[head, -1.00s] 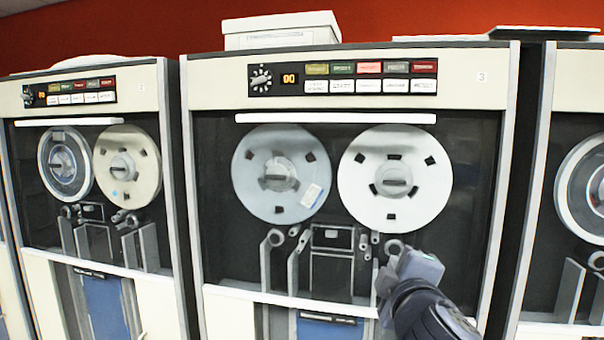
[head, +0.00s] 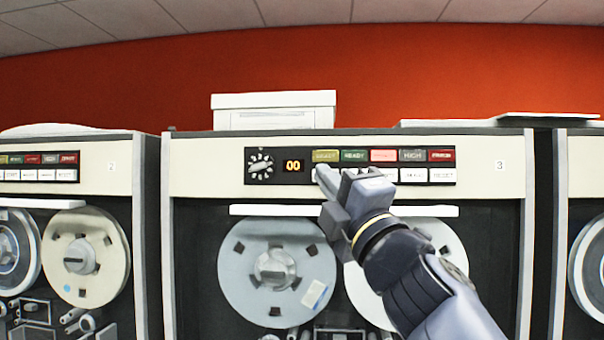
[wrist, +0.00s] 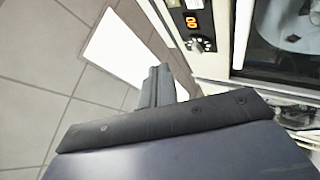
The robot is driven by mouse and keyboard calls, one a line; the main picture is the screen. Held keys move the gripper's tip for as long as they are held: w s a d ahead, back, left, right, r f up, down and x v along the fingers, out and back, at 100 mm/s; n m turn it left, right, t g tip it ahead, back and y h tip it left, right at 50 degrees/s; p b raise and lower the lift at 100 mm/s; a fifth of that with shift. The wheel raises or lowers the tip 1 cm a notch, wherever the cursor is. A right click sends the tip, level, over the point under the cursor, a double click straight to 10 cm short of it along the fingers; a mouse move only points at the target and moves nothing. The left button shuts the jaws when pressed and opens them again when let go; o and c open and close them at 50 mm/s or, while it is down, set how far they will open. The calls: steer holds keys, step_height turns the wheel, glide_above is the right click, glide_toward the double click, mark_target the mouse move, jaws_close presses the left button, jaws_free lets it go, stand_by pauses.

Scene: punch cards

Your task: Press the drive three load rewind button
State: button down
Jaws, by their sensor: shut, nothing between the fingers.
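The tape drive marked 3 (head: 182,181) stands in the middle of the head view. Its black control panel (head: 299,180) has coloured lights above a row of white buttons. The white button labels are too small to read for certain. My gripper (head: 328,174) is shut and empty, raised in front of the left part of the white row, and hides several of those buttons. I cannot tell whether its tips touch a button. In the wrist view the shut fingers (wrist: 157,85) point towards the panel, where the orange 00 display (wrist: 192,22) and the knob (wrist: 201,43) show.
Two tape reels (head: 240,252) sit below the panel, the right one partly behind my arm. A white box (head: 272,119) lies on top of the drive. Drive 2 (head: 146,240) stands to the left and another drive (head: 590,180) to the right.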

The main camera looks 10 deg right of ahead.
steer(key=w+d, duration=0.3)
steer(key=w, duration=0.5)
steer(key=shift+w, duration=0.15)
steer(key=shift+w+f, duration=0.1)
stand_by(2.2)
steer(key=shift+w, duration=0.3)
